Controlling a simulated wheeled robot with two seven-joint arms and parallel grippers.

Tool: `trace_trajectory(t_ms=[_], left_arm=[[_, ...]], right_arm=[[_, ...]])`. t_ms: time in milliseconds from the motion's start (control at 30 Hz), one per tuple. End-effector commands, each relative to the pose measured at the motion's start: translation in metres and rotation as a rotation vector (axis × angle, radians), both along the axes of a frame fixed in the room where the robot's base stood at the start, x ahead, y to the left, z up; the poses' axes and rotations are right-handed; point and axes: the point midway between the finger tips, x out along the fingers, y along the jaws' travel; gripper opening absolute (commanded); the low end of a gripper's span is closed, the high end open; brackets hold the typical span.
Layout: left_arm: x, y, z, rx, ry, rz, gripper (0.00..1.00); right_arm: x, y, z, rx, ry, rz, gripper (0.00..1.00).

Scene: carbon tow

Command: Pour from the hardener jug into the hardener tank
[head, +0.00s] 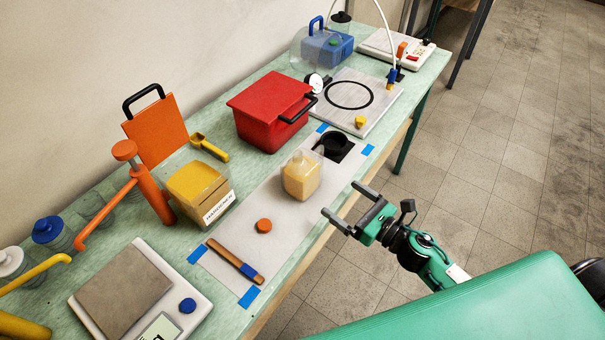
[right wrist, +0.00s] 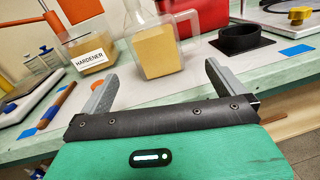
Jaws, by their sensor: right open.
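The hardener jug (head: 301,175) is a clear, square-bodied jug of amber liquid. It stands upright on the grey mat, and in the right wrist view the jug (right wrist: 156,48) shows beyond and between my fingers. The hardener tank (head: 198,190) is an open-looking clear box with amber contents and a white label. In the right wrist view the tank's label (right wrist: 90,57) reads HARDENER. My right gripper (head: 342,200) is open and empty at the table's front edge, right of the jug and apart from it. My left gripper is not in view.
An orange cap (head: 264,226) and a wooden stick (head: 235,261) lie on the grey mat (head: 240,232). A black ring holder (head: 334,143) stands behind the jug, and a red box (head: 271,110) behind left. An orange pump (head: 150,190) stands left of the tank, a scale (head: 139,290) nearer.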

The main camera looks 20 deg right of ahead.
Motion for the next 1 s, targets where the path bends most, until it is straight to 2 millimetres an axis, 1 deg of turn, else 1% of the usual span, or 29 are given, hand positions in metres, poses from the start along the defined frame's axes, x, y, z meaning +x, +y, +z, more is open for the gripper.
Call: trace_trajectory(t_ms=[100, 167, 267, 633, 733, 867, 1000], left_arm=[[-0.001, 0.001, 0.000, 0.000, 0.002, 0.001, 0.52], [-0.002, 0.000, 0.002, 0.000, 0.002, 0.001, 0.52], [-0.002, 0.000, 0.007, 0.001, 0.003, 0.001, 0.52], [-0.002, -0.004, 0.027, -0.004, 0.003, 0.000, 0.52], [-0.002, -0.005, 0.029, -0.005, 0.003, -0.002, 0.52], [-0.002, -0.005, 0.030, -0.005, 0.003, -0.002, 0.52], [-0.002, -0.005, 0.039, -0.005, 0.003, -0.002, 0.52]], right_arm=[[-0.002, 0.005, -0.001, -0.081, -0.048, 0.054, 1.00], [0.000, 0.008, -0.001, -0.096, -0.058, 0.065, 1.00], [0.010, 0.014, 0.001, -0.099, -0.061, 0.067, 1.00], [0.056, 0.045, 0.001, -0.096, -0.058, 0.064, 1.00], [0.063, 0.051, 0.000, -0.096, -0.057, 0.064, 1.00], [0.068, 0.054, -0.002, -0.096, -0.056, 0.064, 1.00], [0.078, 0.059, 0.001, -0.095, -0.056, 0.063, 1.00]])
